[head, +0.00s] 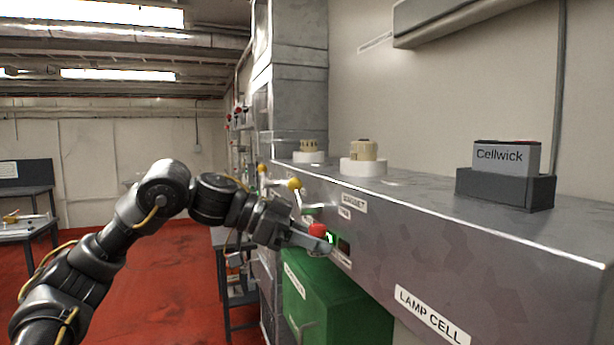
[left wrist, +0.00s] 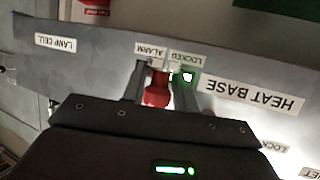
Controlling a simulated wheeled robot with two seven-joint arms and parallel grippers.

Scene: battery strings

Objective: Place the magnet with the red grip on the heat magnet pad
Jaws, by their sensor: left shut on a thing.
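My left gripper (head: 316,236) reaches the front face of the grey bench and is shut on a red, rounded grip (head: 318,230), which looks like the magnet's. In the left wrist view the red grip (left wrist: 157,90) sits between the two fingers of the left gripper (left wrist: 156,84), in front of the ALARM and LOCKED labels. I cannot tell whether the magnet touches the panel. A HEAT BASE label (left wrist: 254,94) is to the right there. I cannot make out the heat magnet pad itself. My right gripper is out of view.
A green light (head: 331,237) glows beside the grip. Yellow-knobbed levers (head: 295,184) stick out from the bench front. A green box (head: 335,305) stands below. On the bench top (head: 420,195) are the Cellwick block (head: 506,158) and two round white stands (head: 363,168).

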